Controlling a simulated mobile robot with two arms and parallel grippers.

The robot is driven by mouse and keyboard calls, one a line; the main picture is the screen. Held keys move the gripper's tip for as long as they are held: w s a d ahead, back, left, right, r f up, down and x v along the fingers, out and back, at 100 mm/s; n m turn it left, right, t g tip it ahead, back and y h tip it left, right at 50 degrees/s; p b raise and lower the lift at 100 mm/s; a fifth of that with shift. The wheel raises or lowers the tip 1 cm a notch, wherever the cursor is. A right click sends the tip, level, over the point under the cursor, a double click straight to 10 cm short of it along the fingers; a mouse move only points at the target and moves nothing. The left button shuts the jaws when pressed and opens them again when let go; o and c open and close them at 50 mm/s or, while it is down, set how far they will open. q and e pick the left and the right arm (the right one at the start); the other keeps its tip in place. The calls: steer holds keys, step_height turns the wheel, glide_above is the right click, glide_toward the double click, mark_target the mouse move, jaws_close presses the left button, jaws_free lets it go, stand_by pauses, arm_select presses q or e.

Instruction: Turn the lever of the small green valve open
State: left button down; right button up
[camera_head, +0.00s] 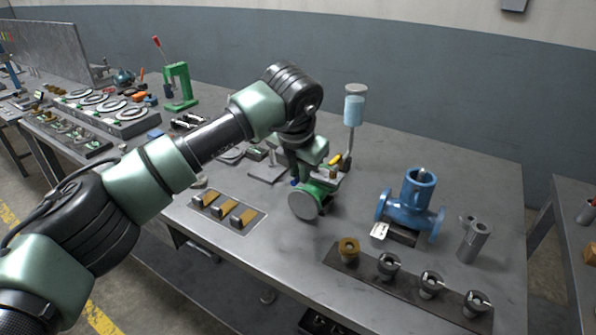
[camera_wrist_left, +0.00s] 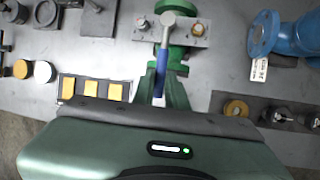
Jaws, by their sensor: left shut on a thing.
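The small green valve (camera_head: 318,190) sits on the grey workbench, a round grey flange facing front. Its green body also shows in the left wrist view (camera_wrist_left: 177,51). Its lever has a blue handle (camera_wrist_left: 162,64) that runs from a pale hub on top of the valve down between my fingers. My left gripper (camera_wrist_left: 163,88) is shut on the blue lever handle. In the head view my left gripper (camera_head: 318,172) is over the valve and hides much of its top and lever. My right gripper is in neither view.
A blue flanged valve body (camera_head: 412,205) with a white tag stands to the right, beside a grey metal part (camera_head: 473,240). A dark strip with several fittings (camera_head: 406,279) lies in front. A plate with yellow blocks (camera_head: 222,212) lies left. A pale-blue cup on a post (camera_head: 354,108) stands behind.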

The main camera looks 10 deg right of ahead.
arm_select(q)
steer(key=shift+r, duration=0.1)
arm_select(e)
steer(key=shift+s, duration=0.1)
arm_select(q)
steer(key=c, duration=1.4)
jaws_free()
steer(key=shift+c, duration=0.2)
steer(key=shift+w, duration=0.1)
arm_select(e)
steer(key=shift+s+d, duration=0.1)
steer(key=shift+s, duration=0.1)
